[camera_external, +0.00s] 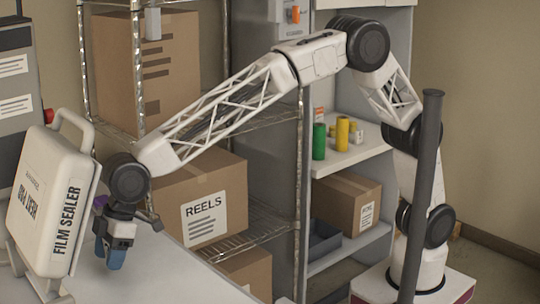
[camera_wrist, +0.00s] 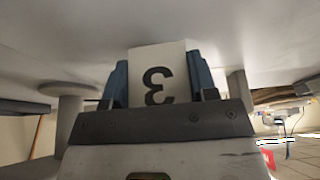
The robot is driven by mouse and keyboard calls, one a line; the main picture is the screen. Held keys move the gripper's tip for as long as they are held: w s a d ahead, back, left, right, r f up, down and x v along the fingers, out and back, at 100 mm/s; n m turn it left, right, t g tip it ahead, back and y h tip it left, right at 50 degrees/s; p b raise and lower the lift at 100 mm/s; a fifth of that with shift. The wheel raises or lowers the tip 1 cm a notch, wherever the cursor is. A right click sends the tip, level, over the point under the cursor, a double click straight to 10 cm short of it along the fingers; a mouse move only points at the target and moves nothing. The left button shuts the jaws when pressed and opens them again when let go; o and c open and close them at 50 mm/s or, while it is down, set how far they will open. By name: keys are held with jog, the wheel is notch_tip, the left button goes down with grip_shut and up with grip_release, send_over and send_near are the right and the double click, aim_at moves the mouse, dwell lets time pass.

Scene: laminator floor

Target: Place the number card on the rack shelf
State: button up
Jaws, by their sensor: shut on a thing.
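A white number card (camera_wrist: 158,62) with a dark "3", which reads upside down, is between the blue fingers of my gripper (camera_wrist: 160,82) in the wrist view. The gripper is shut on it. In the outside view my gripper (camera_external: 112,256) points down over the pale table at the lower left, beside the film sealer. The card cannot be made out there. The metal wire rack stands behind, with a lower shelf (camera_external: 262,222) and a higher shelf (camera_external: 272,113).
The film sealer (camera_external: 45,200) stands close to the left of my gripper. A REELS box (camera_external: 205,190) and a taller carton (camera_external: 165,75) are on the rack. A cabinet to the right holds green and yellow rolls (camera_external: 342,132). A dark post (camera_external: 425,190) stands before my base.

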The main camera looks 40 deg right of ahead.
jog(key=shift+f, duration=0.9)
jog(key=shift+f, duration=0.15)
jog(key=o, duration=1)
